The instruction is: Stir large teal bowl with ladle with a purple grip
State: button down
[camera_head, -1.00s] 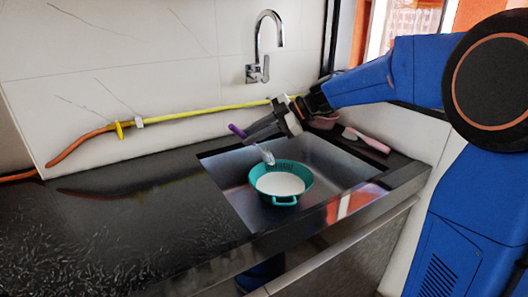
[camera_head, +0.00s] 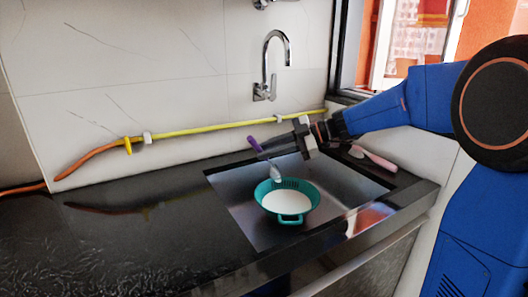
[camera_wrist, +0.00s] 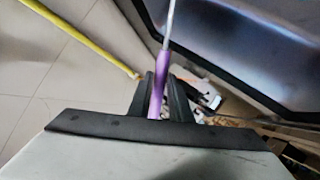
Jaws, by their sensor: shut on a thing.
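The large teal bowl (camera_head: 291,219) stands in the sink and holds something white. My gripper (camera_head: 270,147) is above and behind the bowl, its fingers pointing left. It is shut on the purple grip (camera_head: 254,144) of the ladle, which also shows between the dark fingers in the wrist view (camera_wrist: 160,80). The ladle's thin metal shaft slants down to the right. Its pale head (camera_head: 275,174) is at the bowl's back rim; I cannot tell whether it touches the white contents. The wrist view does not show the bowl clearly.
The sink (camera_head: 345,185) is set in a dark counter (camera_head: 130,225), clear on the left. A tap (camera_head: 266,85) is on the wall behind. A yellow and orange hose (camera_head: 200,130) runs along the wall. A pink-handled thing (camera_head: 375,158) lies at the sink's back right.

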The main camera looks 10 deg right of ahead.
jog(key=shift+s+d+r+y, duration=0.1)
jog(key=shift+d+r+y, duration=0.05)
jog(key=shift+d+y, duration=0.25)
jog(key=shift+s+d+r+y, duration=0.15)
jog(key=shift+d+y, duration=0.15)
jog(key=shift+d, duration=0.2)
jog(key=shift+w, duration=0.1)
